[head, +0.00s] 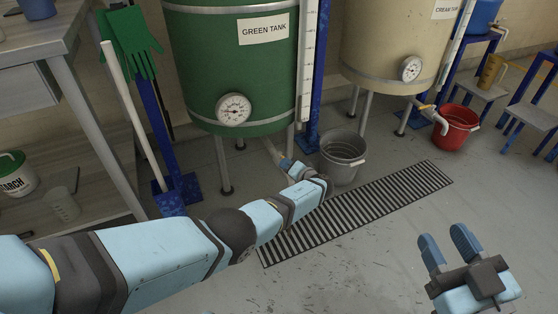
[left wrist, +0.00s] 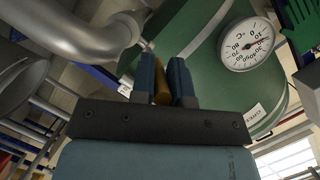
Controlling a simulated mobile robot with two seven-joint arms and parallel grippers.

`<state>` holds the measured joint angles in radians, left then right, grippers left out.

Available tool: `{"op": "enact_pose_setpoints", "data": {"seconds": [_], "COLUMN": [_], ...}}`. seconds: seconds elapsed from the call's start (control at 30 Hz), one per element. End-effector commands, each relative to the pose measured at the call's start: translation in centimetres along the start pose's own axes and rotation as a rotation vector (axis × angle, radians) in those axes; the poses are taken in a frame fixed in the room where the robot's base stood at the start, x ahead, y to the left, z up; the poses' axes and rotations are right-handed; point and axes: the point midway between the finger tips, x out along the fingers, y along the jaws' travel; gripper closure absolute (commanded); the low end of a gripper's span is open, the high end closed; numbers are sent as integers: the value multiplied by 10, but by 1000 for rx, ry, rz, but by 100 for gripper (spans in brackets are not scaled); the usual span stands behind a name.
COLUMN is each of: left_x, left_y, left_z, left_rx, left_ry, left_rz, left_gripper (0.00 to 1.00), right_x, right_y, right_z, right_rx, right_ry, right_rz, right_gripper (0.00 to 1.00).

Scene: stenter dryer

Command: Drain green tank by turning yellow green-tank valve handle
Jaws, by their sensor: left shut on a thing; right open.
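The green tank (head: 225,70) stands at the upper middle of the head view, with a "GREEN TANK" label and a round dial gauge (head: 233,109). In the left wrist view the green tank (left wrist: 204,70) is seen from below. My left gripper (head: 289,166) is low under the tank, beside its outlet pipe (head: 271,146). In the left wrist view my left gripper (left wrist: 165,75) is shut on the yellow valve handle (left wrist: 162,85), of which only a strip shows between the fingers. My right gripper (head: 442,243) is open and empty at the lower right, above the floor.
A grey bucket (head: 343,157) stands on the floor right of my left gripper. A floor drain grate (head: 375,205) runs in front. The cream tank (head: 390,45) and a red bucket (head: 456,126) are further right. A table (head: 75,60) stands at left.

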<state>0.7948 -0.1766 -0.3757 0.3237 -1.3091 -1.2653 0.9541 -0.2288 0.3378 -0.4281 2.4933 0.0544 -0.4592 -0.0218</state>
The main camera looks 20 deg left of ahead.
Motion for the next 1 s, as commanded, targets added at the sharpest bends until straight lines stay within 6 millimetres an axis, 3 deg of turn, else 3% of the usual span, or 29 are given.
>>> {"op": "enact_pose_setpoints", "data": {"seconds": [0.53, 0.57, 0.63, 1.0], "left_x": [-6, -6, -6, -12], "left_y": [1, 1, 1, 1], "left_z": [0, 0, 0, -1], "left_rx": [-3, -3, -3, -2], "left_ry": [-9, -9, -9, -8], "left_rz": [-7, -7, -6, -5], "left_gripper": [100, 78, 62, 59], "right_x": [-3, -3, -2, -1], "right_y": [-1, -1, -1, 0], "right_z": [2, 2, 3, 1], "right_rx": [-2, -2, -2, 2], "right_ry": [-6, -7, -9, -11], "right_rz": [-5, -5, -5, -5], "right_gripper": [56, 56, 56, 56]}}
